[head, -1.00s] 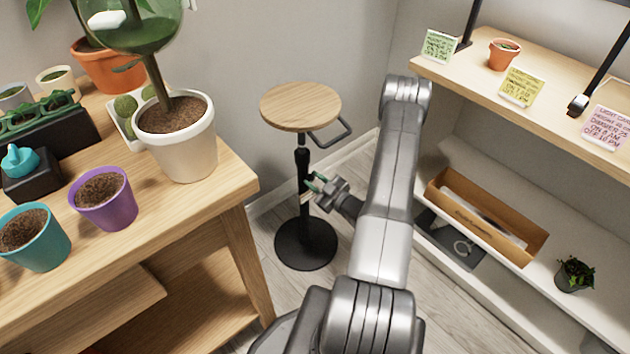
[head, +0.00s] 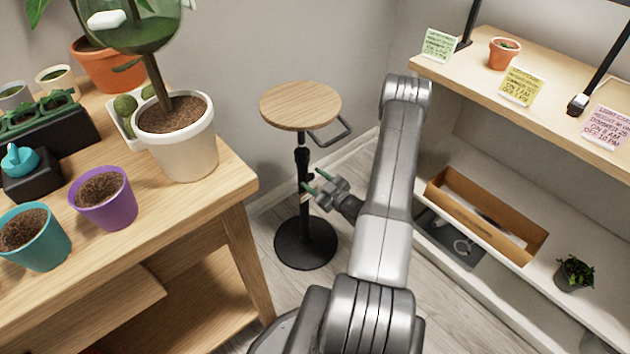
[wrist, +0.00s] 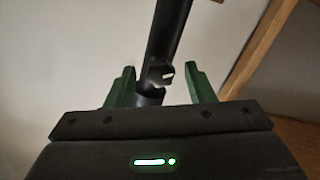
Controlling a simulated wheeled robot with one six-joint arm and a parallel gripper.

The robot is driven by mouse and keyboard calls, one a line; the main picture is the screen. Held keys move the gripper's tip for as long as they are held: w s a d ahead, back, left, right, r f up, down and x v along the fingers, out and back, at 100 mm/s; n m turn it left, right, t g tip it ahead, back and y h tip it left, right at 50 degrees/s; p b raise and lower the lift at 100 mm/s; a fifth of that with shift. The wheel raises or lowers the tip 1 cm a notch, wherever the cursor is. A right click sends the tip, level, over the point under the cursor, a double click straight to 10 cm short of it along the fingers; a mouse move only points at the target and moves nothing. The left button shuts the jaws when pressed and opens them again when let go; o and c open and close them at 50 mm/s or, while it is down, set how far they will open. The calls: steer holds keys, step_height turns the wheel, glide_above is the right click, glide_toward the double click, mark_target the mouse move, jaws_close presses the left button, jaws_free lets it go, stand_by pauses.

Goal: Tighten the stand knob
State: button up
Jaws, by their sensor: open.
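The stand (head: 300,105) has a round wooden top, a black post and a round black base on the floor. The stand knob (wrist: 162,76) shows in the wrist view as a small dark knob with a pale mark on the black post (wrist: 168,35). My gripper (head: 314,181) is at the post, below the wooden top. In the wrist view its two green fingers (wrist: 160,84) are apart, one on each side of the knob, with gaps on both sides. The knob is hidden behind my gripper in the head view.
A wooden table (head: 232,172) with several pots stands at the left, its leg near the stand. A shelf unit (head: 455,78) with cards and a cardboard box (head: 490,232) is at the right. A handle (head: 335,134) sticks out under the stand's top.

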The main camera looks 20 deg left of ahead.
steer(key=p+v, duration=0.1)
steer(key=v, duration=1.2)
steer(key=shift+s+d+p, duration=0.2)
steer(key=shift+d+p, duration=0.1)
steer(key=shift+p, duration=0.1)
steer(key=shift+a, duration=0.1)
steer(key=b+x, duration=0.1)
steer(key=x, duration=1.2)
steer(key=shift+w+a+b, duration=0.25)
steer(key=shift+a+b, duration=0.05)
steer(key=shift+b, duration=0.1)
